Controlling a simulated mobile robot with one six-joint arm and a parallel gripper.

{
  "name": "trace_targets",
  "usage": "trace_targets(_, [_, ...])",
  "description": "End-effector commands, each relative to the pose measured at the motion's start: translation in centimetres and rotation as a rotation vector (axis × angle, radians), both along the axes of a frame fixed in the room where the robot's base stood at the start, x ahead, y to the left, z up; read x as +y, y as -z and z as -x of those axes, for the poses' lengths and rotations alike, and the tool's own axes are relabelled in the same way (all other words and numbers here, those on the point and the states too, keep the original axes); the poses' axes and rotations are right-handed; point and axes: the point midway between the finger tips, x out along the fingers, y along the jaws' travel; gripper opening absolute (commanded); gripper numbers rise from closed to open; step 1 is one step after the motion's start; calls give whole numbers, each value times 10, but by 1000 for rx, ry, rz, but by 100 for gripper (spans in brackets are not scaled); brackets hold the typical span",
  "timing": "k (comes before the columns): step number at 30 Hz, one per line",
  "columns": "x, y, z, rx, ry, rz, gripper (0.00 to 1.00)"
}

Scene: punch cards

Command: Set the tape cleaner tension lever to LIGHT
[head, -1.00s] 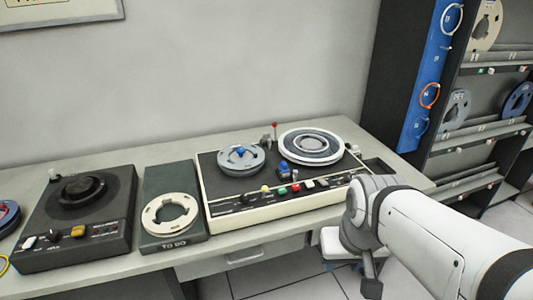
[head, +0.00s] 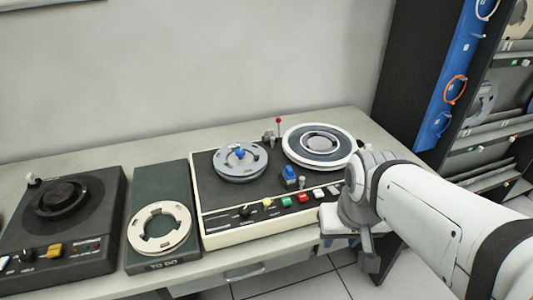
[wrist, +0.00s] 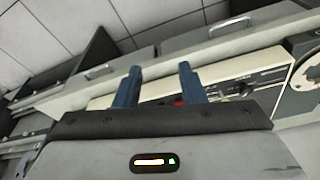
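The tape machine (head: 215,233) on the bench has a cream front and a dark top with two reels. A thin upright lever with a red tip (head: 278,121) stands at its back, between the reels. Its labels are too small to read, so I cannot tell the lever's setting. My gripper (wrist: 160,84) is open and empty, its two blue fingers apart. In the wrist view the machine's front panel (wrist: 215,91) lies beyond the fingers. In the head view my arm covers the machine's right front corner, and the gripper is low in front of the bench, away from the lever.
A dark tray marked TO DO (head: 150,183) holds a cream reel (head: 133,232). A dark turntable unit (head: 105,185) stands further left. A tall rack with reels (head: 478,150) is at the right. Bare bench top lies behind the machines.

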Motion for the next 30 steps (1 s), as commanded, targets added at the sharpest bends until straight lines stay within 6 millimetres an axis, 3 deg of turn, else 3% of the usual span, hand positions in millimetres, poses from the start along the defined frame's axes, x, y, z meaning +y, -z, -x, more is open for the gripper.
trace_targets(6, [2,-2,-6,7,-20,9,41])
trace_targets(11, [9,-8,-37,37,-138,60,41])
trace_targets(14, [27,-9,-68,62,-250,114,41])
trace_targets(21, [91,9,-136,100,-530,247,41])
trace_targets(27, [133,28,-163,110,-677,313,41])
trace_targets(30, [142,34,-168,110,-709,328,41])
